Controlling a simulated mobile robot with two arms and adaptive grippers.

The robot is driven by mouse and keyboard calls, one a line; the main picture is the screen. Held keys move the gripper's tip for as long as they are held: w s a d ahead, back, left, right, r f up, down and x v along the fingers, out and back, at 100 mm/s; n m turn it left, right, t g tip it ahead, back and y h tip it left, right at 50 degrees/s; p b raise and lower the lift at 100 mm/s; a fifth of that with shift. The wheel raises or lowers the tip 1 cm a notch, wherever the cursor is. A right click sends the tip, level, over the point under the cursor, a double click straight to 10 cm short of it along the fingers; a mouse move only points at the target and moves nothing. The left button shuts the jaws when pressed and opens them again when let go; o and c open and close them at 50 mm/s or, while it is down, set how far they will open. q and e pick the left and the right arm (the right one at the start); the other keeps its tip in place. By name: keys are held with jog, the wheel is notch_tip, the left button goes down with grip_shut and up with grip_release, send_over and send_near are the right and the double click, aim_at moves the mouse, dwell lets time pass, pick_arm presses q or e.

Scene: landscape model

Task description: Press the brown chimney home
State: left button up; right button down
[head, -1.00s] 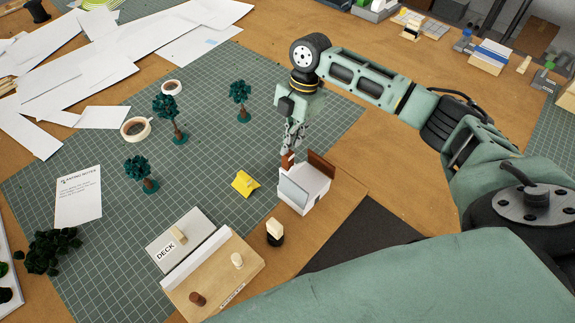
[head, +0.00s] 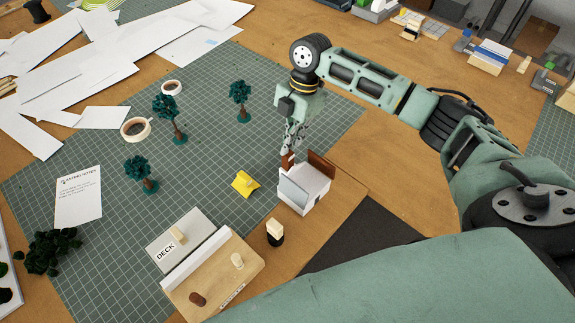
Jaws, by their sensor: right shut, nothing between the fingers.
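The small white model house (head: 306,190) stands near the right edge of the green cutting mat, with a brown panel along its far right side. The brown chimney (head: 286,162) shows as a small upright piece at the house's back left corner, just under my right gripper (head: 291,149). The gripper points down, shut and empty, with its fingertips at or just above the chimney's top. Whether they touch it, and how deep the chimney sits, I cannot tell. My left gripper is not in view.
A yellow piece (head: 245,183) lies left of the house. A wooden board (head: 215,280) with pegs and a DECK plate (head: 165,240) lie in front. Model trees (head: 240,95) and cups (head: 135,129) stand on the mat (head: 85,240). Papers cover the back left.

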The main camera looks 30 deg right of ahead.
aim_at(290, 151)
jog(key=shift+f, duration=0.15)
jog(key=shift+d+b+x, duration=0.2)
jog(key=shift+b+x, duration=0.25)
jog(key=shift+x, duration=0.4)
jog(key=shift+d+b+x, duration=0.2)
jog(key=shift+b+x, duration=0.2)
jog(key=shift+x, duration=0.5)
jog(key=shift+w+f, duration=0.1)
jog(key=p+v, duration=0.2)
jog(key=a+p+v, duration=0.1)
jog(key=p+v, duration=0.5)
jog(key=shift+s+a+r, duration=0.2)
jog(key=shift+s+a, duration=0.15)
jog(key=shift+a, duration=0.05)
jog(key=shift+f, duration=0.1)
